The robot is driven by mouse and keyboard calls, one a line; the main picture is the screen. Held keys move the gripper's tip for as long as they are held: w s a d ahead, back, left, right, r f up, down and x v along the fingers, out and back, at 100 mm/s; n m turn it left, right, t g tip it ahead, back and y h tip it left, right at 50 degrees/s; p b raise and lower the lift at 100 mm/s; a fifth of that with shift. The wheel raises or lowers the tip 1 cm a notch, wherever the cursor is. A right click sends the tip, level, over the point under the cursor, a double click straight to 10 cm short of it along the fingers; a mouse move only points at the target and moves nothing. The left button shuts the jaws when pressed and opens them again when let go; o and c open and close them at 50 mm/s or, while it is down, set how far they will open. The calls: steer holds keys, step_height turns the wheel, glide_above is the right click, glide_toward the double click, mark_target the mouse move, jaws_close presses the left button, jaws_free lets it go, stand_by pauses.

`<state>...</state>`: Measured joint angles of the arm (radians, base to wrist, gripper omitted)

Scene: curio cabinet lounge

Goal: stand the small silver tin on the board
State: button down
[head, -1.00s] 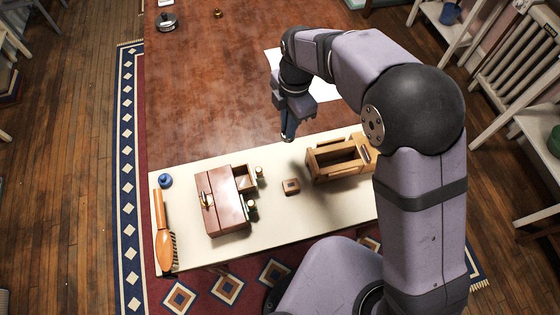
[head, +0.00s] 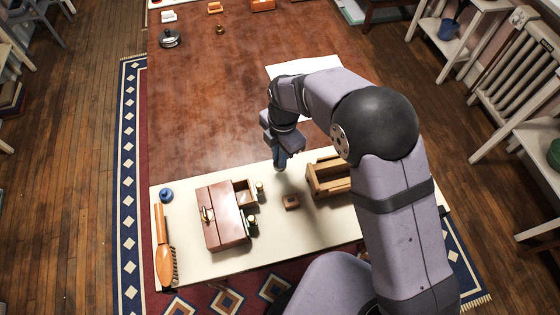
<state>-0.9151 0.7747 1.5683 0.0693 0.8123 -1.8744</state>
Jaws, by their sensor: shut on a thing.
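My gripper (head: 279,163) points down over the back edge of the pale board (head: 205,273), left of the open wooden frame box. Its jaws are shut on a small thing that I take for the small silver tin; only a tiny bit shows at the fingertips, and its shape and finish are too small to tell. I cannot tell whether it touches the board. The board lies along the front of the brown table.
On the board are a brush (head: 164,255), a blue jar (head: 166,195), a brown chest (head: 222,217) with small bottles beside it, a small wooden block (head: 291,202) and the frame box (head: 327,177). A silver lidded pot (head: 170,39) and white paper (head: 300,68) lie farther back.

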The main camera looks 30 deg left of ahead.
steer(key=shift+f+p, duration=0.5)
steer(key=shift+f, duration=1.4)
steer(key=shift+f, duration=0.2)
steer(key=c, duration=1.8)
jaws_free()
steer(key=shift+r, duration=0.15)
step_height(320, 180, up, 12)
steer(key=b, duration=0.3)
steer(key=shift+w+d, duration=0.15)
steer(key=shift+w, duration=0.15)
steer(key=shift+r, duration=0.1)
